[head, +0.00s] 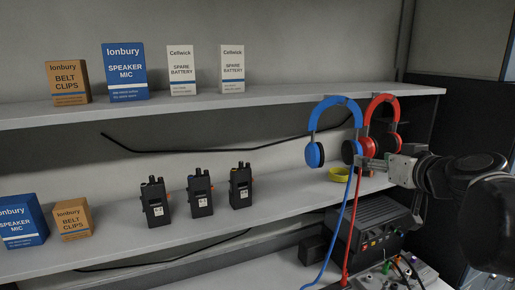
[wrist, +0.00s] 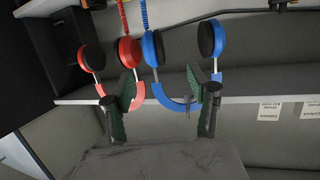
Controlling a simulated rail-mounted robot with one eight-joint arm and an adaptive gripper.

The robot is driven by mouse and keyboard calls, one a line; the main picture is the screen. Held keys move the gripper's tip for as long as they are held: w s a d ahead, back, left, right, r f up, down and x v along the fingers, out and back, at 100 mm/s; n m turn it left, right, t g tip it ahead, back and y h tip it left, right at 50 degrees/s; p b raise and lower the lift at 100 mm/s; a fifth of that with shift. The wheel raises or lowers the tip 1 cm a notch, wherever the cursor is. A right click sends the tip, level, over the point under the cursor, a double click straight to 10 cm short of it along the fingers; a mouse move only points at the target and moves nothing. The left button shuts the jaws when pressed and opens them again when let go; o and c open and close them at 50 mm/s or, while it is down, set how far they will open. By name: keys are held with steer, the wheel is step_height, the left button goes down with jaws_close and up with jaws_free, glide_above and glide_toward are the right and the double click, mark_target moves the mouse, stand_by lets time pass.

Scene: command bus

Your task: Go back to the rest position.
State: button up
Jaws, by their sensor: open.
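My gripper (head: 366,166) is at the right in the head view, just in front of the hanging headsets. In the wrist view, which is upside down, my gripper (wrist: 167,88) has its two dark green fingers spread wide. The blue headset (head: 341,99) hangs by its band at the upper shelf's edge. Its band (wrist: 171,103) shows between the fingers in the wrist view, with no grip on it.
The upper shelf (head: 220,108) holds several boxes. The lower shelf (head: 270,202) carries three radios (head: 198,193), two boxes and a yellow roll (head: 339,174). Blue and red cords hang past a dark radio unit (head: 366,226). A dark panel stands at the right.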

steer(key=s+a+f+g+b, duration=0.1)
steer(key=s+a+f+b, duration=0.15)
steer(key=f, duration=0.25)
steer(key=s+a+f+g+y+b, duration=0.1)
steer(key=s+a+f+g+b, duration=0.1)
steer(key=s+a+f, duration=0.3)
steer(key=a+f+g+b, duration=0.1)
steer(key=a+f+b, duration=0.1)
steer(key=f, duration=0.4)
steer(key=s+f+g+h+b, duration=0.1)
steer(key=s+f+g+b, duration=0.1)
steer(key=s+f, duration=0.3)
steer(key=s+f+m+g+h+b, duration=0.1)
steer(key=s+f+g+b, duration=0.1)
steer(key=s+f, duration=0.4)
step_height(320, 180, down, 5)
steer(key=shift+a+f+h+b, duration=0.15)
steer(key=shift+h+b, duration=0.15)
steer(key=shift+b, duration=0.35)
